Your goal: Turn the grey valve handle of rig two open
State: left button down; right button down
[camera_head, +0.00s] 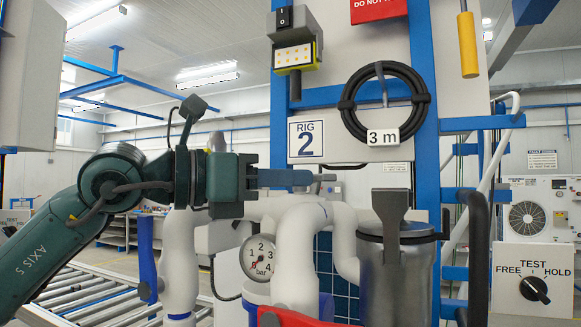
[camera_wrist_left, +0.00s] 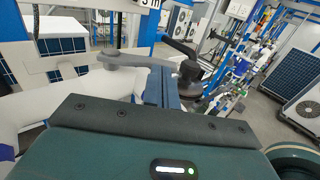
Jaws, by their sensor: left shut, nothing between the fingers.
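My left gripper (camera_head: 300,178) reaches in from the left in the head view, in front of the white pipes below the RIG 2 sign (camera_head: 306,140). Its blue fingers are shut with nothing between them. In the left wrist view a grey lever handle (camera_wrist_left: 128,60) lies crosswise just beyond the fingertips (camera_wrist_left: 158,76), with a dark round hub at its right end. I cannot tell whether the fingers touch it. In the head view only a small grey piece (camera_head: 327,177), probably this handle, shows by the fingertips. My right gripper is not in view.
White pipes (camera_head: 298,250) and a pressure gauge (camera_head: 258,257) stand below the gripper. A grey canister (camera_head: 398,280) stands to their right. A coiled black hose (camera_head: 385,70) hangs above. A roller conveyor (camera_head: 90,295) lies at lower left. A TEST selector panel (camera_head: 532,280) is at right.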

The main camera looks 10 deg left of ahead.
pick_arm(q)
jog(key=shift+w+d, duration=0.1)
jog(key=shift+d, duration=0.05)
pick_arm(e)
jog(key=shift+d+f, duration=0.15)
pick_arm(q)
jog(key=shift+f, duration=0.1)
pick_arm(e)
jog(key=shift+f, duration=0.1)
pick_arm(q)
jog(key=shift+d+f+b, duration=0.15)
jog(key=shift+d+b, duration=0.2)
jog(key=shift+b, duration=0.3)
jog(key=shift+d+b, duration=0.3)
jog(key=shift+b, duration=0.1)
jog(key=shift+w+d, duration=0.15)
jog(key=shift+d, duration=0.25)
jog(key=shift+r, duration=0.25)
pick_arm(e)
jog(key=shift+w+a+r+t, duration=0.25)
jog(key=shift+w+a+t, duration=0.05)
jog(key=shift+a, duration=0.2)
pick_arm(q)
jog(key=shift+a, duration=0.1)
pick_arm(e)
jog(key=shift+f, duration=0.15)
